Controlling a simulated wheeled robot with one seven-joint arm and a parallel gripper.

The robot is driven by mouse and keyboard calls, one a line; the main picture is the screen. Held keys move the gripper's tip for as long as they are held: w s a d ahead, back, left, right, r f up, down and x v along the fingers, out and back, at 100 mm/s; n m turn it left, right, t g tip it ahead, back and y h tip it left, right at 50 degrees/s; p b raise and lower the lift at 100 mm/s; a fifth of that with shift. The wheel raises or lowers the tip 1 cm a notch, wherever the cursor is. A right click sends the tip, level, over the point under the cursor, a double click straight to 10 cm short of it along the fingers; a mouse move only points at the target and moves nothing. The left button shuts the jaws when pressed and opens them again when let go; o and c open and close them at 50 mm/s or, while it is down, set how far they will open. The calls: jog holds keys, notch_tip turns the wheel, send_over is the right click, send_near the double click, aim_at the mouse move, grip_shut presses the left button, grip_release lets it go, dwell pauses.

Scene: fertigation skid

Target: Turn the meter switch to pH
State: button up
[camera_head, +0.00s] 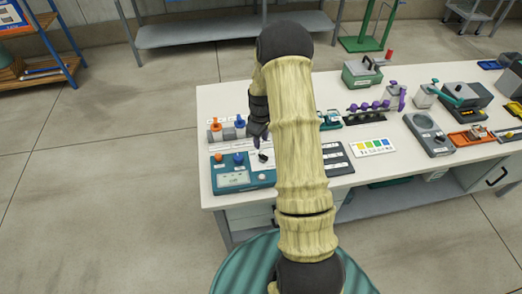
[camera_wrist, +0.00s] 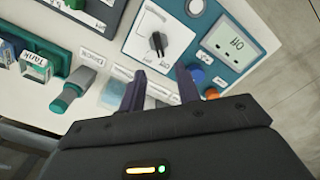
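The teal meter (camera_head: 232,180) sits at the left front of the white bench, with a display that shows in the wrist view (camera_wrist: 229,42) and seems to read Off, upside down. Its switch is a black knob (camera_wrist: 157,43) on a white plate with small labels around it; the labels are too small to read surely. In the head view the knob (camera_head: 263,157) shows just below my gripper (camera_head: 259,143). In the wrist view my gripper (camera_wrist: 161,70) is open and empty. Its two fingertips are apart, short of the knob in the picture, and do not appear to touch it.
An orange cap (camera_head: 218,157) and a blue cap (camera_head: 238,158) sit on the meter. Orange and blue-topped holders (camera_head: 215,132) stand behind it. A colour chart (camera_head: 372,147) lies right of my arm. My arm hides the bench's middle.

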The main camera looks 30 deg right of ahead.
aim_at(261, 154)
notch_tip(261, 154, down, 8)
jog(key=shift+r+p, duration=0.15)
jog(key=shift+p, duration=0.55)
grip_shut()
